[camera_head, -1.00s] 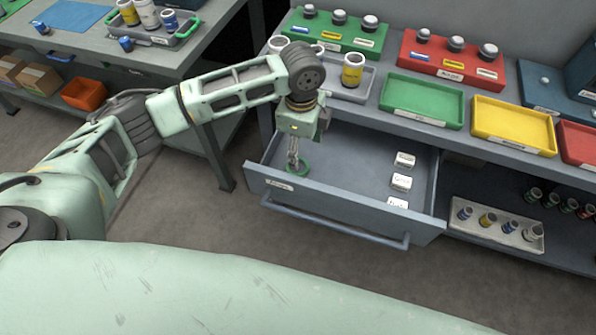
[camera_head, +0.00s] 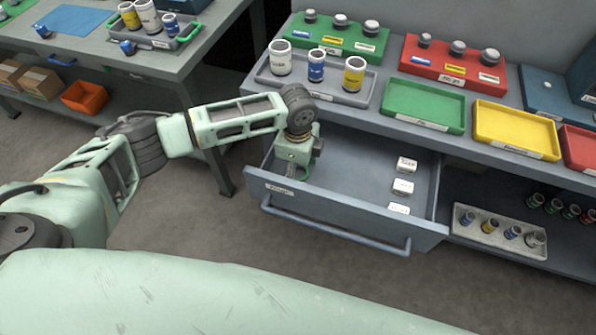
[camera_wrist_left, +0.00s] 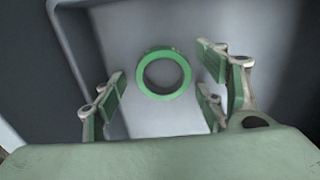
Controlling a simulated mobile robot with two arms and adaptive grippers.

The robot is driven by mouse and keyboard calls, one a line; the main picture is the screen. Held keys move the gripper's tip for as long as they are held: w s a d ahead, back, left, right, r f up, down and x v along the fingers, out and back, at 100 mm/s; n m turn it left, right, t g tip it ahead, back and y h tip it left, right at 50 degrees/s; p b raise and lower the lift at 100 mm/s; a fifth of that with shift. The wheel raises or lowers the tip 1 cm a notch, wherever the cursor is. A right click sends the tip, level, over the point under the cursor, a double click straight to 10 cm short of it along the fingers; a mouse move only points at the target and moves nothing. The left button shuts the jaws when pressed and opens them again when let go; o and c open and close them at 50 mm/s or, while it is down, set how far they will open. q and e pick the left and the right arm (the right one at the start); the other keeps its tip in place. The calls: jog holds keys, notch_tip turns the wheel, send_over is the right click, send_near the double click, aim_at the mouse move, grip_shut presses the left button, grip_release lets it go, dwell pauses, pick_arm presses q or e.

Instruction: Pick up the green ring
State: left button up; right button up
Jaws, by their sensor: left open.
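The green ring (camera_wrist_left: 164,73) lies flat on the drawer floor in the left wrist view, between and a little beyond my open fingers. My left gripper (camera_wrist_left: 163,92) is open, with green-padded fingers on both sides of the ring and apart from it. In the head view my left gripper (camera_head: 296,172) is low inside the left end of the open drawer (camera_head: 345,172). There the gripper body and the drawer front hide most of the ring. My right gripper does not show.
Several white labelled boxes (camera_head: 403,187) stand at the drawer's right side. The drawer front and handle (camera_head: 335,232) stick out toward me. Above is a bench with a grey tray (camera_head: 330,90) of cups and green (camera_head: 424,104) and yellow (camera_head: 516,128) trays. The drawer's middle is clear.

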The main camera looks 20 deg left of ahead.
pick_arm(q)
jog(key=shift+c, duration=0.5)
jog(key=c, duration=1.3)
notch_tip(320, 180, up, 10)
jog(key=shift+r, duration=0.1)
jog(key=shift+r+p, duration=2.2)
jog(key=shift+p, duration=0.6)
